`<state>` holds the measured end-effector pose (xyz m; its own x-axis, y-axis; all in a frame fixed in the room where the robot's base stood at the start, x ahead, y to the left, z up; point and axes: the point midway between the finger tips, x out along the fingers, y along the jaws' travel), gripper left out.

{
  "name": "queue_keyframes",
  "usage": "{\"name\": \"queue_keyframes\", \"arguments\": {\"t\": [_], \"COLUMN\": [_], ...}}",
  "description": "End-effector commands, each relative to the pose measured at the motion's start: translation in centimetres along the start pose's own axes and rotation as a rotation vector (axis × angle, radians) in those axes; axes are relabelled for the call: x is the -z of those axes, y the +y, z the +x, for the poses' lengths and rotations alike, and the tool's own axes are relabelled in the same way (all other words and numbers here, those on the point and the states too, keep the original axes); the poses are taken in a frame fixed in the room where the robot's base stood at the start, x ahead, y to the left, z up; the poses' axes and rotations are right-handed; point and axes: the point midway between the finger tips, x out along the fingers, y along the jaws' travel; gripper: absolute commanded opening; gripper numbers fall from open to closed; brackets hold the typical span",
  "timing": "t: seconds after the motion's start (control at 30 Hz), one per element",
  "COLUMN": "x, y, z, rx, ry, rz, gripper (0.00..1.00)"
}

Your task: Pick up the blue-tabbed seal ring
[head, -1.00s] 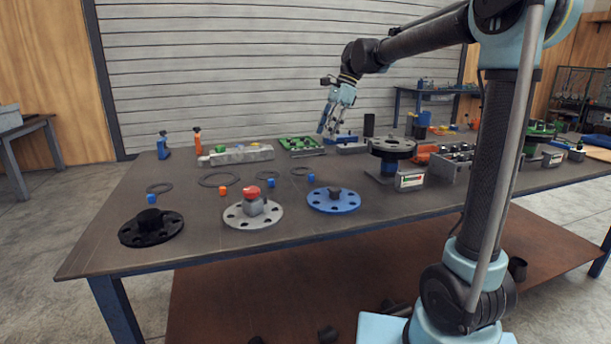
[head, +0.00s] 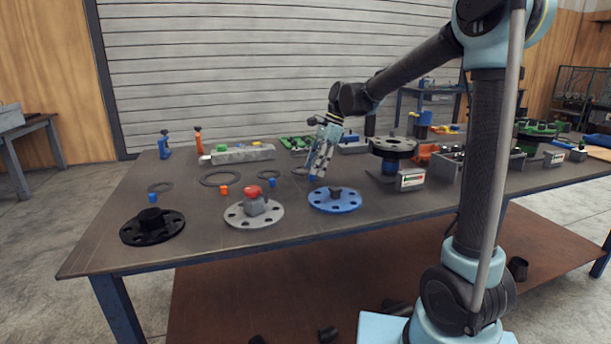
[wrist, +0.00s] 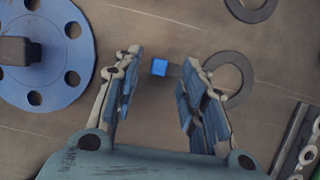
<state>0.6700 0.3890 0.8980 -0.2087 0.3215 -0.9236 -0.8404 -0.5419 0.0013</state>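My gripper (wrist: 158,72) is open, pointing down, with a gap on both sides of the tab.
A blue flange (head: 346,205) lies close in front of the gripper. A grey flange (head: 236,217) with a red-topped part and a black flange (head: 135,232) lie nearer the front edge. An orange-tabbed ring (head: 220,179) lies left. A flanged pipe (head: 392,150) stands right.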

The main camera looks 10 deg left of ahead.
Motion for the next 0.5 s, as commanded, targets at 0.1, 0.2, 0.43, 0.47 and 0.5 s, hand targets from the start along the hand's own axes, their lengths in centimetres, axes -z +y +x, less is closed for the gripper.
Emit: {"name": "queue_keyframes", "arguments": {"t": [0.1, 0.2, 0.43, 0.47, 0.5], "x": [-0.1, -0.1, 0.0, 0.0, 0.0], "y": [0.0, 0.0, 0.0, 0.0, 0.0], "z": [1.4, 2.0, 2.1, 2.1, 2.1], "rx": [0.000, 0.000, 0.000, 0.000, 0.000], "ry": [0.000, 0.000, 0.000, 0.000, 0.000], "rz": [-0.002, -0.001, 0.000, 0.000, 0.000], "gripper": [0.38, 0.38, 0.38, 0.36, 0.27]}}
